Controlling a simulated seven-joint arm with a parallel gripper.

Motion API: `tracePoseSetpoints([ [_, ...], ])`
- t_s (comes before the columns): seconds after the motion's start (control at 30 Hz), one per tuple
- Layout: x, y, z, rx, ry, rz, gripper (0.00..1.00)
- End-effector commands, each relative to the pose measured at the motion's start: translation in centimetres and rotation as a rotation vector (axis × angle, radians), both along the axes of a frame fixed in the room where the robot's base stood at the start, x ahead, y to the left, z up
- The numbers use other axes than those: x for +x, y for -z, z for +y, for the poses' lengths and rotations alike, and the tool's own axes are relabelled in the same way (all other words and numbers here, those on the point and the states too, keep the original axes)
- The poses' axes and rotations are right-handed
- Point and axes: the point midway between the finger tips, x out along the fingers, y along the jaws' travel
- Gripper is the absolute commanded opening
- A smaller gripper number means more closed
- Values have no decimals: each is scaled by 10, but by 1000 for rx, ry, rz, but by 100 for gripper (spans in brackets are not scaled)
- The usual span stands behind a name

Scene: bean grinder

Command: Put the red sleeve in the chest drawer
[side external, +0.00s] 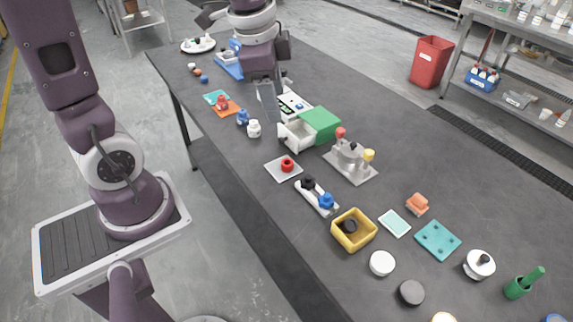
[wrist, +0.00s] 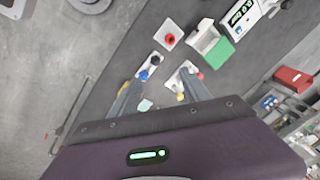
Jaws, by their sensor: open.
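The red sleeve (side external: 288,165) stands on a small pale square plate (side external: 276,174) near the table's near edge. It also shows in the wrist view (wrist: 170,39). The chest (side external: 320,121) has a green body, and its white drawer (side external: 297,134) is pulled out; the drawer also shows in the wrist view (wrist: 202,38). My gripper (side external: 272,115) is open with nothing between its fingers, above the table and apart from the sleeve. In the side view its fingers overlap the area behind the drawer. The drawer's floor is only partly visible.
A grey stand with red and yellow knobs (side external: 350,160) is right of the chest. A black-and-blue piece on a white base (side external: 317,197) and a yellow bin (side external: 354,230) lie nearer. Blue and white pieces (side external: 248,123) stand left of the drawer. A white device (side external: 293,105) is behind.

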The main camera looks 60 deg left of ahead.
Motion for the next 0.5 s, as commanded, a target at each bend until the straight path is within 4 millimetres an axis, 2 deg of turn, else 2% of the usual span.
tracePoseSetpoints([
  [0.03,22,28,14,18,105,68,55],
  [0.1,49,67,31,34,271,136,55],
  [0.23,74,134,56,32,520,220,55],
  [0.33,81,165,65,22,628,247,55],
  [0.5,82,190,68,18,678,258,55],
])
